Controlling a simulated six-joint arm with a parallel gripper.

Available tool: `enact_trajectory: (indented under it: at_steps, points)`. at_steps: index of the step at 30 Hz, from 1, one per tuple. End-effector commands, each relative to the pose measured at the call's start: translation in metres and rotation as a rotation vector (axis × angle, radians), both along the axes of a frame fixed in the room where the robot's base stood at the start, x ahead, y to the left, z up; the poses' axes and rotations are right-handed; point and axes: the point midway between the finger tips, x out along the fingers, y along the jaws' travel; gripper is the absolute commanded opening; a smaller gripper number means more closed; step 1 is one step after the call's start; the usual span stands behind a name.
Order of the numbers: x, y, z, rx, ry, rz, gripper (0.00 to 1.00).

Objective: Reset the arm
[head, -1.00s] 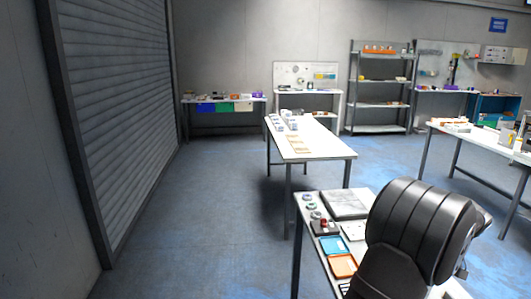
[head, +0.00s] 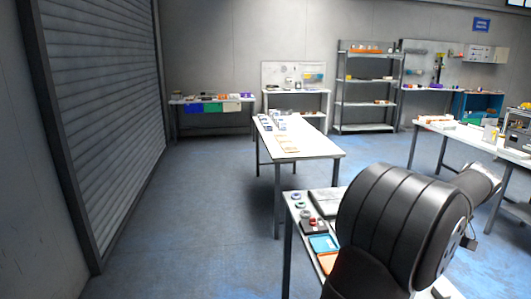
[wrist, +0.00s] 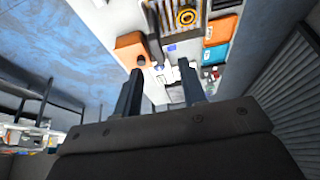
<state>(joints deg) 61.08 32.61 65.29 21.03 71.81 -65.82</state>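My gripper (wrist: 161,75) shows in the wrist view with its two dark fingers spread apart and nothing held between them. Beyond the fingertips is a white worktable surface seen at a steep, turned angle, with an orange box (wrist: 133,48) near the left finger. In the head view my black arm covers the lower right, and my gripper's fingers cannot be made out there.
The near table (head: 288,215) carries a blue tray (head: 325,243), an orange tray (head: 328,263) and small round items, partly hidden by my arm. A long white table (head: 310,149) stands beyond. Shelves (head: 368,83) line the back. Floor at left is clear.

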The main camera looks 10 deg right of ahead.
Motion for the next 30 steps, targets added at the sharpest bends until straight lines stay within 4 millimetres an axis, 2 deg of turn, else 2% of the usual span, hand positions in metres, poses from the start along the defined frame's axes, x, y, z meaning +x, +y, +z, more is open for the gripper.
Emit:
enact_trajectory:
  at_steps: [3,9,19,20,23,28,30]
  points:
    - [0.01,0.001,-0.022,0.001,0.001,0.003,0.38]
    - [0.021,0.001,-0.047,-0.001,-0.001,0.002,0.38]
    - [0.023,0.001,-0.052,-0.002,-0.002,0.001,0.38]
    - [0.023,0.0,-0.051,-0.002,-0.002,0.001,0.44]
    - [0.019,-0.002,-0.032,-0.007,-0.007,0.0,0.64]
    - [-0.002,-0.004,0.044,-0.009,-0.009,0.0,0.97]
    - [-0.01,-0.002,0.066,-0.007,-0.006,0.0,1.0]
